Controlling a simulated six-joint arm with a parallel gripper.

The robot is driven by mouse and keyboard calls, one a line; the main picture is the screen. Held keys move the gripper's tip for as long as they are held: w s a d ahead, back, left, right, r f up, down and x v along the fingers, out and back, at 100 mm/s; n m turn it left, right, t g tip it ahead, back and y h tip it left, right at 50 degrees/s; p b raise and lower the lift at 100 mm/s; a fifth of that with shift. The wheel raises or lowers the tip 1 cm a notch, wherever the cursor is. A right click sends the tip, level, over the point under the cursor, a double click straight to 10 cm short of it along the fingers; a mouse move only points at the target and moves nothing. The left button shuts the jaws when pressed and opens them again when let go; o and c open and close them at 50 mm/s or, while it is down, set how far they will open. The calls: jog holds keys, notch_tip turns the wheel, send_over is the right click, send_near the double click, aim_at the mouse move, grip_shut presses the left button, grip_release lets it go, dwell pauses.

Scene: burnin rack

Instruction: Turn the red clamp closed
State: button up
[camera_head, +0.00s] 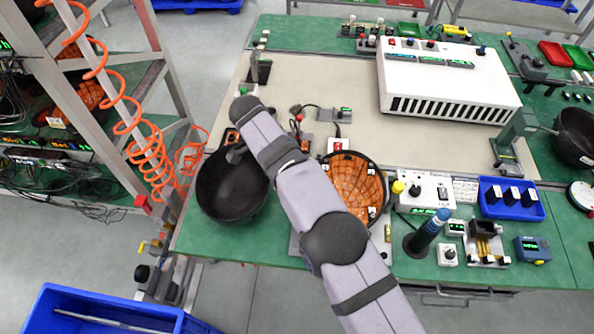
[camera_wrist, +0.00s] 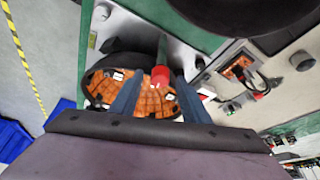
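The red clamp (camera_wrist: 160,77) shows in the wrist view as a short red knob at the edge of an orange-lined round bowl (camera_wrist: 142,98). My gripper (camera_wrist: 159,75) is open, with its two dark blue fingers apart, one on each side of the red clamp. I see a gap beside the clamp and cannot tell how far its tips are above it.
A black bowl (camera_head: 228,192) stands left of my arm at the bench edge. A white vented unit (camera_head: 445,80) stands at the back. A blue tray (camera_head: 511,199) and small instruments stand to the right. The beige mat (camera_head: 335,85) has free room behind the arm.

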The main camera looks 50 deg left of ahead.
dwell(0.3)
jog(key=p+v, duration=0.5)
jog(key=v, duration=0.2)
jog(key=shift+r, duration=0.15)
jog(key=shift+s, duration=0.1)
dwell(0.6)
